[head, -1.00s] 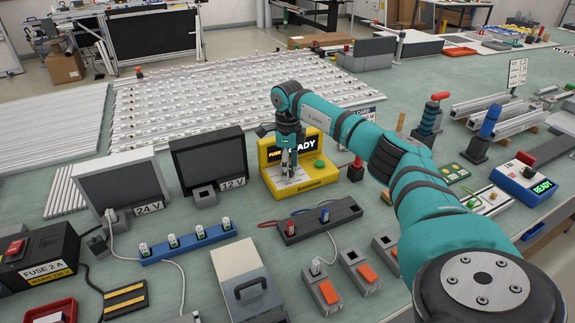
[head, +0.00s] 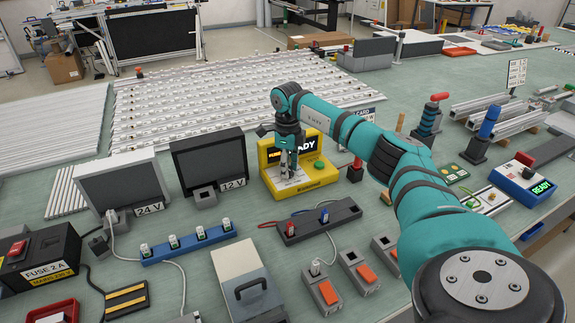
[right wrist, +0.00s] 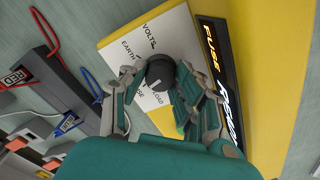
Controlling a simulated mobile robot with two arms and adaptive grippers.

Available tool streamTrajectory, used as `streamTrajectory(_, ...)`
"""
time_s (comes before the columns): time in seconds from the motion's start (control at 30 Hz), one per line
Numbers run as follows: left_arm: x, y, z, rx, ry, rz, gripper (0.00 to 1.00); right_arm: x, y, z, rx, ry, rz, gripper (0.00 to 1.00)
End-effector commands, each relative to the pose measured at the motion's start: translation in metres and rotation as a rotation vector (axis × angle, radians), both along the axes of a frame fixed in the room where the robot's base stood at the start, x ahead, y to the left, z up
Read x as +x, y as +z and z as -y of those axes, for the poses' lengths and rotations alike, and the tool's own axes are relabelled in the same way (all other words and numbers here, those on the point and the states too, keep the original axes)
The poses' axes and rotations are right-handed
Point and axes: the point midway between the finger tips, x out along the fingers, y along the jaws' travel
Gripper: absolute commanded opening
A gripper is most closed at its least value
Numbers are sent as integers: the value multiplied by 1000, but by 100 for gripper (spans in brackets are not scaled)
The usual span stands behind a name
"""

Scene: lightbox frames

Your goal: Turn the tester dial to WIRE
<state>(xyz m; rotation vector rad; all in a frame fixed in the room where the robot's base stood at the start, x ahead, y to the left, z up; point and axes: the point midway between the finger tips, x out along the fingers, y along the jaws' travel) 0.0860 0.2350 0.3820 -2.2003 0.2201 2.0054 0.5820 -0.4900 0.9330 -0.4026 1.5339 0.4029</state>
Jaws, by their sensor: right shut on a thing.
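The yellow tester (head: 312,181) stands on the bench in the head view, its dark display partly covered by my right wrist. The right wrist view shows its white label plate (right wrist: 133,42) and a round black dial (right wrist: 160,73) with a small light mark on its lower left edge. VOLTS, EARTH and LOAD read around the dial; other words are partly hidden by the fingers, and I cannot make out WIRE. My right gripper (right wrist: 153,87) is shut on the dial, one finger on each side. My left gripper is not in view.
A dark grey block (head: 318,222) with red and blue leads lies in front of the tester. Grey switch boxes (head: 322,288) stand nearer me.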

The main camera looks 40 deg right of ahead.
Motion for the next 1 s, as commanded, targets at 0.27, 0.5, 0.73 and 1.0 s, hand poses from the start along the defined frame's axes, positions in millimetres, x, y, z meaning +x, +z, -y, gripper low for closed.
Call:
streamTrajectory(0.27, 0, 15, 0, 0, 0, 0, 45, 1, 4, 0, 0, -216, 3, 0)
streamTrajectory(0.5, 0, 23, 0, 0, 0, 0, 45, 1, 3, 0, 1, -396, 3, 0)
streamTrajectory(0.73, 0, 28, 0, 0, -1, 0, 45, 1, 2, 0, 1, -516, 5, 0)
streamTrajectory(1.0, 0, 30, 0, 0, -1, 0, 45, 1, 2, 0, 1, -577, 5, 0)
